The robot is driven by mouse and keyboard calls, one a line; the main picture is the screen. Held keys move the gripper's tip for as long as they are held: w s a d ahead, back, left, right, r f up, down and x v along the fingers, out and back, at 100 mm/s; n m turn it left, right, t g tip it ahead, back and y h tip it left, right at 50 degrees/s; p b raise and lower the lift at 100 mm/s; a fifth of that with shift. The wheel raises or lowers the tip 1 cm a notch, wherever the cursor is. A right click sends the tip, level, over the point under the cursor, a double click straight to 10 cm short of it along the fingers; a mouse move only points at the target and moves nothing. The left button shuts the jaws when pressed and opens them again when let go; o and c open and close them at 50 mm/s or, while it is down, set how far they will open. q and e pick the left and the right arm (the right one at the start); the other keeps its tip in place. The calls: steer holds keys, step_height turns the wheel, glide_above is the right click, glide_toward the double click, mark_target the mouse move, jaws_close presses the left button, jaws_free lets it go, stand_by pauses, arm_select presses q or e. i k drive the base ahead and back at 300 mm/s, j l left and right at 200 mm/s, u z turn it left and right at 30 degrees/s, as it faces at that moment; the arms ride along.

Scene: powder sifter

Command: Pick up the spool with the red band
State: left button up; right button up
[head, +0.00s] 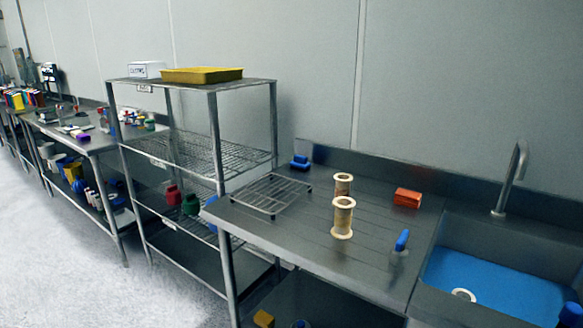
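Two cream-coloured spools stand on the steel counter (290,235) left of the sink. The nearer spool (343,218) looks larger and stands in front of the farther spool (343,184), partly covering its lower part. I cannot make out a red band on either one at this size. Neither of my grippers shows in the head view, and nothing is touching the spools.
An orange-red block (407,197) lies right of the spools, and a blue-topped item (402,240) stands nearer the sink (490,285). A wire rack (272,194) and blue items (300,162) are to the left. A shelf unit (210,117) stands beyond.

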mark_target(343, 185)
steer(key=i+l+z, duration=0.2)
steer(key=z, duration=0.25)
steer(key=i+l+z, duration=0.15)
steer(key=z, duration=0.3)
steer(key=i+z, duration=0.25)
steer(key=z, duration=0.2)
